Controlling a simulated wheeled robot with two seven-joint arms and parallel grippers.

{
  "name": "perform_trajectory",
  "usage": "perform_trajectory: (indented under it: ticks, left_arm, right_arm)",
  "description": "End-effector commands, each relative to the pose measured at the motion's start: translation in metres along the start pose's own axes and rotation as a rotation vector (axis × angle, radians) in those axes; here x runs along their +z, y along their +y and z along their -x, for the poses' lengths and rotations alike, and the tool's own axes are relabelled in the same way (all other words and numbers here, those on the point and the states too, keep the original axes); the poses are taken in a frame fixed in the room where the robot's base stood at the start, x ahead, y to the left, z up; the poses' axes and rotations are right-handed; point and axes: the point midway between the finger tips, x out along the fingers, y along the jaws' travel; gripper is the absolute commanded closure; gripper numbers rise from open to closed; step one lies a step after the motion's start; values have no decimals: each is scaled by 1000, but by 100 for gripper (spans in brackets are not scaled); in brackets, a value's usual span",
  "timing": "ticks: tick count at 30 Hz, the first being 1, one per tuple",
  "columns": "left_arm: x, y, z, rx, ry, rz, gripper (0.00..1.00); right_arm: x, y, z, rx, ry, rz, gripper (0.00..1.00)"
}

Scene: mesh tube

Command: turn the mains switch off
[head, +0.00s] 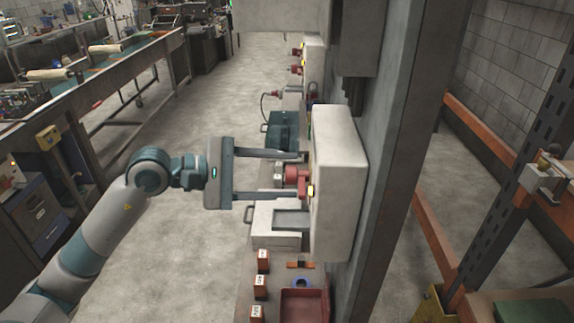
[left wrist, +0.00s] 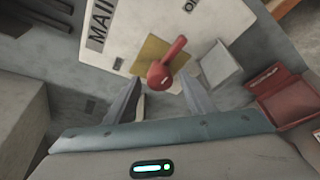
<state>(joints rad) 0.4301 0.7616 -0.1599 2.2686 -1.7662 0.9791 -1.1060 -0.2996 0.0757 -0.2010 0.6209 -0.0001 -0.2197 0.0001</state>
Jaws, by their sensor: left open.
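The mains switch is a red rotary handle (head: 297,174) on the left-facing front of a pale grey box (head: 340,170). In the left wrist view the red handle (left wrist: 167,64) sits on a yellow plate (left wrist: 151,52), slanted, its knob end toward me. A label (left wrist: 98,25) reading "MAI…" is partly cut off. My left gripper (head: 302,177) is open, with one finger above and one below the handle in the head view. In the wrist view my left gripper (left wrist: 161,82) has the handle between and just beyond its fingertips; I cannot tell whether they touch it. My right gripper is not in view.
The box is fixed to a grey column (head: 400,150). Below are a bench with a red tray (head: 303,306), small labelled blocks (head: 260,285) and a teal case (head: 283,130). A long conveyor bench (head: 110,70) runs at left, with open floor (head: 190,245) between.

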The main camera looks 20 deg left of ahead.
Motion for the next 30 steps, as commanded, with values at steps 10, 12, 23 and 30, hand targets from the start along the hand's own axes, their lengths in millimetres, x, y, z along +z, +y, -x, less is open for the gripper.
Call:
perform_trajectory:
  ticks: [10,12,23,30]
  left_arm:
    - [0,0,-14,0,0,-1,51]
    - [0,0,-14,0,0,-1,51]
    - [0,0,-14,-1,0,-1,92]
    - [0,0,-13,-7,0,14,92]
  right_arm:
    - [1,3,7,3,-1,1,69]
    - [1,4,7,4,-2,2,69]
    - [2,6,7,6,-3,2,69]
    - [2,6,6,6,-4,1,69]
